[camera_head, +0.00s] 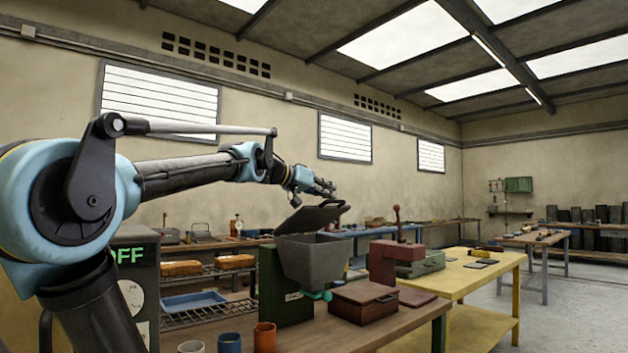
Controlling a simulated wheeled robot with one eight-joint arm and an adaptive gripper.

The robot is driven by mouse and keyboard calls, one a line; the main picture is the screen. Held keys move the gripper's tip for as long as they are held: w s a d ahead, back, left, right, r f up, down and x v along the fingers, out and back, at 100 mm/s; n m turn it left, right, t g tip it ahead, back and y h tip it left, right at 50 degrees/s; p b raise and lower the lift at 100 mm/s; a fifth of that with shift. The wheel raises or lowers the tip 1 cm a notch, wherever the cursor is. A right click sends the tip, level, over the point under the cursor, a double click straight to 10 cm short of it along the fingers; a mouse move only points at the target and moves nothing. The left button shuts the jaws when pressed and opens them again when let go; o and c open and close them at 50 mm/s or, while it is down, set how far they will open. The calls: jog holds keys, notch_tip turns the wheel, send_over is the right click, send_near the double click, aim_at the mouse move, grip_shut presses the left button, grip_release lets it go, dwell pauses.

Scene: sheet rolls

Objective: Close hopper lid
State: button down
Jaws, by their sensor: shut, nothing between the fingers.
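The hopper (315,263) is a grey tapered bin on a dark green machine body (285,287) on the brown workbench. Its dark lid (311,217) stands raised and tilted above the hopper's mouth, with a handle at its upper right edge. My gripper (332,189) is just above the lid in the picture, at the end of my arm reaching in from the left. It is shut with nothing in it. I cannot tell whether it touches the lid.
A brown box with a lid (363,302) sits right of the hopper. A red press (388,258) stands behind it, near a yellow table (480,275). Several cups, one orange (264,338), stand at the bench front. A wire rack (205,308) stands left of the hopper.

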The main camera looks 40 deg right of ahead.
jog(key=s+f+m+t, duration=0.2)
jog(key=s+f+m, duration=0.2)
jog(key=f, duration=0.8)
jog(key=shift+s+m, duration=0.3)
jog(key=shift+s, duration=0.15)
jog(key=shift+a+f, duration=0.1)
jog(key=a+r, duration=0.6)
jog(key=a, duration=0.4)
jog(key=shift+s+r, duration=0.25)
jog(key=shift+s, duration=0.15)
